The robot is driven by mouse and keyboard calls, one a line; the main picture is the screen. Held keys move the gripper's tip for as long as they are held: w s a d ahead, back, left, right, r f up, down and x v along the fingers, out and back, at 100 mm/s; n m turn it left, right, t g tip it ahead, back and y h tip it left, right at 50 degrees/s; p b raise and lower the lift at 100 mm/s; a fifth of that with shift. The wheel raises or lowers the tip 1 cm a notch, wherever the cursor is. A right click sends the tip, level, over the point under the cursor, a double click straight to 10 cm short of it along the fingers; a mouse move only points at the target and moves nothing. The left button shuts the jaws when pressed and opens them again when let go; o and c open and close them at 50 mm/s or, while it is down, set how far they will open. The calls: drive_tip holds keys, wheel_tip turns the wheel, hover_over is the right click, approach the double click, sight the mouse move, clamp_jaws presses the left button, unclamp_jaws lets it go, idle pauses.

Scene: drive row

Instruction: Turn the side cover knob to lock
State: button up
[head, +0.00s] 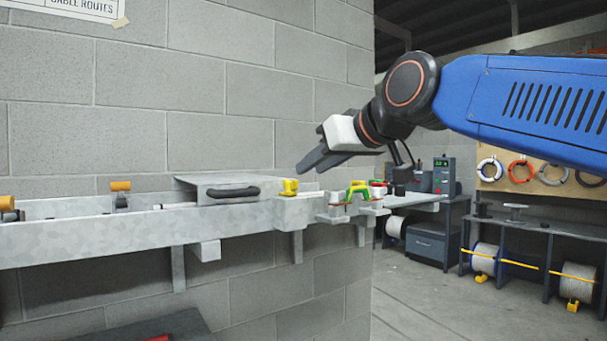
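A yellow knob (290,187) sits on a metal box at the right end of the rail, just right of a grey cover (205,181) with a black handle (232,194). I cannot tell which way the knob is turned, or for certain that it is the side cover knob. My gripper (307,166) is above and slightly right of the yellow knob in the picture, its dark fingers pointing down to the left. It appears apart from the knob. The fingers overlap in this view, so their opening is unclear, and nothing is visibly held.
A grey metal rail (100,236) runs along the block wall. Green, yellow and red parts (358,190) crowd its right end below my gripper. An orange-topped post (120,194) stands farther left. A bench (415,199) and shelves with cable spools (578,283) are behind right.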

drive_tip(key=v, duration=0.8)
drive_tip(key=shift+s+d, duration=0.2)
drive_tip(key=shift+s, duration=0.15)
drive_tip(key=s+d+f+m+g+h, duration=0.2)
drive_tip(key=s+d+f, duration=0.3)
drive_tip(key=f, duration=1.2)
drive_tip(key=s+d+f+m+g+h, duration=0.2)
drive_tip(key=s+d+f, duration=0.3)
drive_tip(key=d+f, duration=0.4)
drive_tip(key=s+d+f+m+g+h, duration=0.2)
drive_tip(key=s+d+f, duration=0.3)
drive_tip(key=f, duration=1.9)
drive_tip(key=shift+s+d+f+m+h, duration=0.35)
drive_tip(key=shift+d+h, duration=0.25)
drive_tip(key=shift+d, duration=0.3)
